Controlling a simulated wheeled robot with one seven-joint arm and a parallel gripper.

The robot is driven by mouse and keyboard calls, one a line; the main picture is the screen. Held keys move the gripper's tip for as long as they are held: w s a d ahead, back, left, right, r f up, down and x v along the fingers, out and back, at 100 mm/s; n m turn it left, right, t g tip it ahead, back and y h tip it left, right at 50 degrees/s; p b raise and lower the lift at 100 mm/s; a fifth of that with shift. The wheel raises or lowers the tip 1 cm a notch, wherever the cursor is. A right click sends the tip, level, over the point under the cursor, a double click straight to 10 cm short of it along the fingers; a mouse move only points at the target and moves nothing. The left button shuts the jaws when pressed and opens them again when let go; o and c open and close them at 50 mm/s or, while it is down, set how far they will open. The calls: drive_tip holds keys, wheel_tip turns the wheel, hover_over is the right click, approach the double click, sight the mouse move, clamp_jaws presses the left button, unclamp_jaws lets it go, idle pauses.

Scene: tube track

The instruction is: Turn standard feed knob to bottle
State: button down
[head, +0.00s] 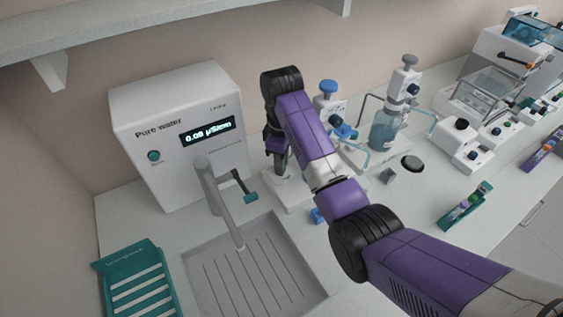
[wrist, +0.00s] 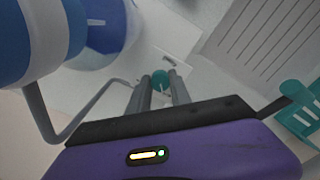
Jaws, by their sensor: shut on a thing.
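A small round teal knob (wrist: 161,78) with a pale pointer line shows in the wrist view, between the tips of my gripper's two grey fingers (wrist: 158,90). My gripper is shut on this knob. I cannot read any label by it, and the far end of the pointer line is hard to make out. In the head view my gripper (head: 281,168) points down beside the dispenser with the blue top (head: 327,88). My own arm and gripper hide the knob there. A bottle of blue liquid (head: 386,130) stands under the grey-topped dispenser (head: 409,63) further right.
A Pure water unit (head: 135,110) stands to the left, with a tap (head: 222,205) over a ribbed sink (head: 205,275) in front. A teal rack (head: 115,255) lies left of the sink. In the wrist view large blue parts (wrist: 110,25) and a bent tube (wrist: 60,130) are close by on the left.

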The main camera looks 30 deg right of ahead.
drive_tip(key=shift+n, duration=0.4)
drive_tip(key=c, duration=1.2)
unclamp_jaws()
drive_tip(key=shift+w+r, duration=0.25)
drive_tip(key=shift+r, duration=1)
drive_tip(key=shift+s+d+r, duration=0.15)
drive_tip(key=shift+s+r, duration=0.1)
drive_tip(key=shift+r, duration=2.4)
